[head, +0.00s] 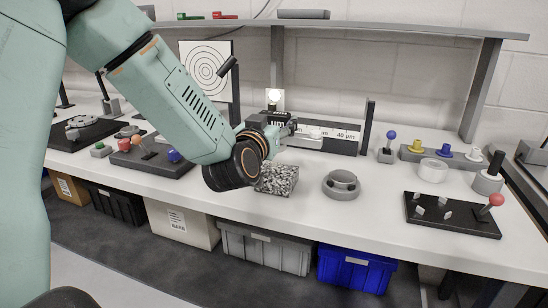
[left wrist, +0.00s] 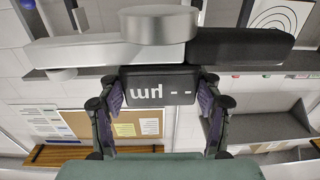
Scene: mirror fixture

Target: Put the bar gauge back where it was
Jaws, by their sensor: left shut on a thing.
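My left gripper (head: 272,132) is shut on the bar gauge, a dark box with a "µm" display. In the left wrist view, the bar gauge (left wrist: 158,86) sits between both fingertips, with a pale bar, a grey round cap and a dark end. In the head view, the pale end of the bar gauge (head: 308,141) points right, in front of a long scale panel (head: 345,136). The gripper and gauge appear above the bench, near a speckled block (head: 277,180). My arm hides part of the bench behind. My right gripper is not in view.
A round grey ring fixture (head: 342,185) stands right of the block. A black board (head: 450,217) with a red-knobbed lever (head: 491,205) lies at the right. A grey shelf (head: 400,29) runs above the bench. The white bench top (head: 380,235) is clear near its front middle.

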